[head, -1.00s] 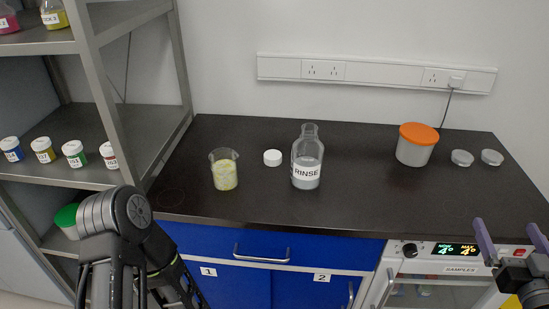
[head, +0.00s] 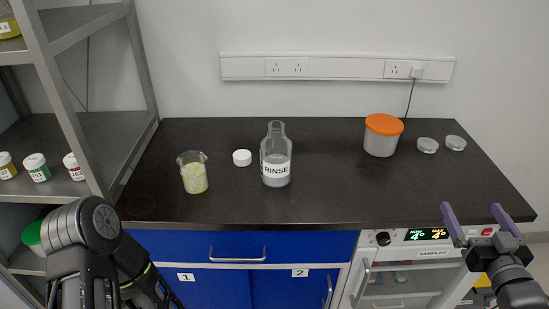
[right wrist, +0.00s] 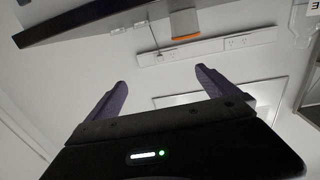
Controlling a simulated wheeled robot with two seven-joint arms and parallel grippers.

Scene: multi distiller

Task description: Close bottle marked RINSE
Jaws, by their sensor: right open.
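The clear bottle marked RINSE (head: 276,158) stands upright on the dark bench, its neck open, with grey liquid inside. A white cap (head: 242,157) lies on the bench just left of the bottle, apart from it. My right gripper (head: 478,220) is open and empty at the bench's front right edge, well away from the bottle and cap. Its two purple fingers stand wide apart in the right wrist view (right wrist: 158,85), with nothing between them. My left arm enters at the lower left; its gripper fingers are not visible.
A beaker with yellow contents (head: 193,173) stands left of the cap. An orange-lidded tub (head: 382,135) and two small clear dishes (head: 428,145) are at the back right. A metal shelf (head: 75,125) with small jars borders the left.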

